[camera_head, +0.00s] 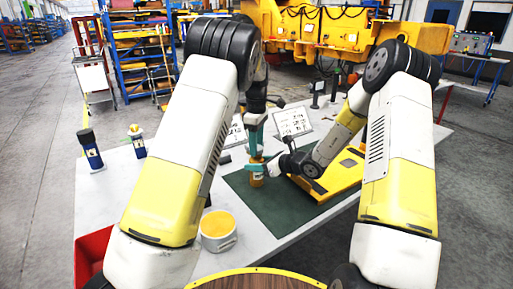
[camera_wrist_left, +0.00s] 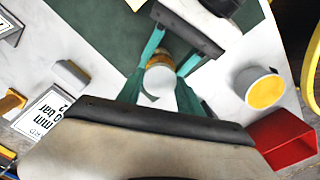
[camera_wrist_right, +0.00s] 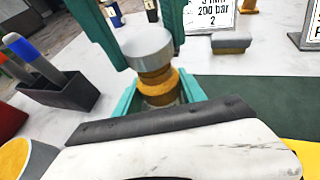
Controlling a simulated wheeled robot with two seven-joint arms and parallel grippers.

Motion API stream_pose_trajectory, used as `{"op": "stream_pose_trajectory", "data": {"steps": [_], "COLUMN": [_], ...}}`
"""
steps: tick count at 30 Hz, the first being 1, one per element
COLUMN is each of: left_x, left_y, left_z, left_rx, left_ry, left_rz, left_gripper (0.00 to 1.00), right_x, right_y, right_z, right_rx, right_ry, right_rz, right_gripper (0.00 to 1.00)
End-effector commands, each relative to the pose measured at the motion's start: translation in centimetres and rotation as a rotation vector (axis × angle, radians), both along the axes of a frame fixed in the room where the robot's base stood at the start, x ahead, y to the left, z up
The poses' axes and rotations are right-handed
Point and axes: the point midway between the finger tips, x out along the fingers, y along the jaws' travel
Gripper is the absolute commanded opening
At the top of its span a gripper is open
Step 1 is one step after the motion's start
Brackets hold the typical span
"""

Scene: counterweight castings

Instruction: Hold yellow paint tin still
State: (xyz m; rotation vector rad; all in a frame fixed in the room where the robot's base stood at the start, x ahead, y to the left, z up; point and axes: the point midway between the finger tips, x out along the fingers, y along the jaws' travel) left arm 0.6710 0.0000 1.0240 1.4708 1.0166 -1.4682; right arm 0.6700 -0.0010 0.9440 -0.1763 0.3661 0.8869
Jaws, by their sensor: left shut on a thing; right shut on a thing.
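The yellow paint tin (camera_wrist_right: 160,90) has a yellow-brown body and a round grey lid (camera_wrist_right: 147,42). It stands upright over the dark green mat (camera_head: 285,210), small and partly hidden in the head view (camera_head: 257,180). My right gripper (camera_wrist_right: 158,98) is shut around its body from the side. My left gripper (camera_head: 256,150) comes down from above, its teal fingers closed on the lid; the lid also shows between them in the left wrist view (camera_wrist_left: 159,80). The exact finger contacts are partly hidden.
A white tub with a yellow top (camera_head: 218,232) stands on the table front, near a red bin (camera_head: 90,255). A yellow casting (camera_head: 335,178) lies right on the mat. Blue bottles (camera_head: 90,150) stand at left, and white sign cards (camera_head: 292,121) behind.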

Motion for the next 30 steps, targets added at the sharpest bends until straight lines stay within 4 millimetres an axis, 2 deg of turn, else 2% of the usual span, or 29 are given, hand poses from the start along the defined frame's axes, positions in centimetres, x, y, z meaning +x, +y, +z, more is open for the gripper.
{"op": "stream_pose_trajectory", "data": {"steps": [11, 14, 21, 29, 30], "left_x": [0.0, 0.0, 0.0, 0.0, 0.0], "left_y": [0.0, 0.0, 0.0, 0.0, 0.0], "left_z": [0.2, 0.9, 3.8, 4.1, 4.1], "left_rx": [0.000, 0.000, -0.001, 0.000, 0.000], "left_ry": [0.000, -0.001, -0.002, 0.000, 0.001], "left_rz": [0.000, 0.000, 0.000, 0.000, 0.000], "left_gripper": [0.00, 0.00, 0.00, 0.00, 0.00], "right_x": [0.0, 0.0, 0.0, 0.0, 0.0], "right_y": [0.0, 0.0, 0.0, 0.0, 0.0], "right_z": [0.0, 0.0, 0.0, 0.0, 0.0], "right_rx": [0.000, 0.000, 0.000, 0.000, 0.000], "right_ry": [0.000, 0.000, 0.000, 0.000, 0.000], "right_rz": [0.001, 0.001, 0.001, 0.001, 0.001], "right_gripper": [0.00, 0.00, 0.00, 0.00, 0.55]}}
